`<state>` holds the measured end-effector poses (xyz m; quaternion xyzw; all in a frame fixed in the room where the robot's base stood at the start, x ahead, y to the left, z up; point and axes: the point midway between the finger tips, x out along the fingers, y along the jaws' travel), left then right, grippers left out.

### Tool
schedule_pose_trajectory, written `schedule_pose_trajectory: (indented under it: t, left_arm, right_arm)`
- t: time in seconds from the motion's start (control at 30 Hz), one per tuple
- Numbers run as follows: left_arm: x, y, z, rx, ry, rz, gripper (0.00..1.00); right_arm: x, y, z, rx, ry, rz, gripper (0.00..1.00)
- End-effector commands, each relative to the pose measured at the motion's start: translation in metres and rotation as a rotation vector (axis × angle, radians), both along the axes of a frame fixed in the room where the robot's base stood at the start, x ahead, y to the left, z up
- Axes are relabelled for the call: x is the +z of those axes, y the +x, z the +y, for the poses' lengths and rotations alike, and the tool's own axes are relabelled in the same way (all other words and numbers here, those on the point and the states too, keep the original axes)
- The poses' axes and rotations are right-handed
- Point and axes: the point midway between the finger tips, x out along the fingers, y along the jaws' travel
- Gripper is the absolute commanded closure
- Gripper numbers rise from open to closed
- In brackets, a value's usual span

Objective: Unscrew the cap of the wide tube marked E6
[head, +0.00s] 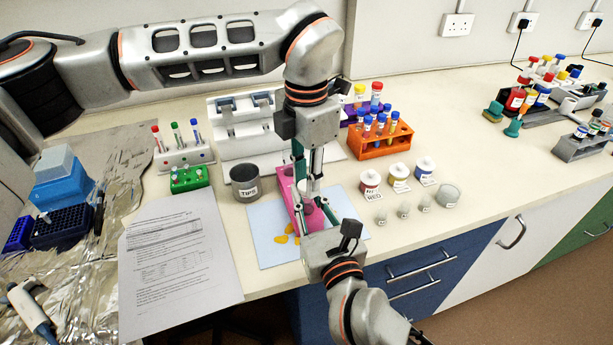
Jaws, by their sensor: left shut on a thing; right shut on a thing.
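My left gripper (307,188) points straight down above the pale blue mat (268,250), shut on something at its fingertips. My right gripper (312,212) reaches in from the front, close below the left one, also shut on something. A greyish, wide cylindrical piece (313,217) shows between the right fingers; it looks like the wide tube, upright. The fingers hide most of it and its cap, and I cannot read any E6 mark. A pink rack (287,190) stands just left of and behind the grippers.
A grey TIPS pot (244,181) stands left of the mat. An orange rack (381,142) of capped tubes is behind right. Labelled jars (370,183) and small beakers stand to the right. Yellow-orange pieces (282,239) lie on the mat. A printed sheet (180,250) lies at left.

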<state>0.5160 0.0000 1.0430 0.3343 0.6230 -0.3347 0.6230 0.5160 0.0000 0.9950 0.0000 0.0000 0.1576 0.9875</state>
Motion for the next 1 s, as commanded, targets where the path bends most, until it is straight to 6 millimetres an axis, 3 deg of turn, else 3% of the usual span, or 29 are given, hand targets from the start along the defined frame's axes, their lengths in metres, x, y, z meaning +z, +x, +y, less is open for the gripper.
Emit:
schedule_pose_trajectory:
  t: [1.0]
  left_arm:
    - [0.0008, 0.0001, -0.0004, 1.81, 0.0, 0.0, 1.0]
  right_arm:
    - [-0.0003, 0.0003, -0.0004, -0.001, 0.0, 0.001, 1.0]
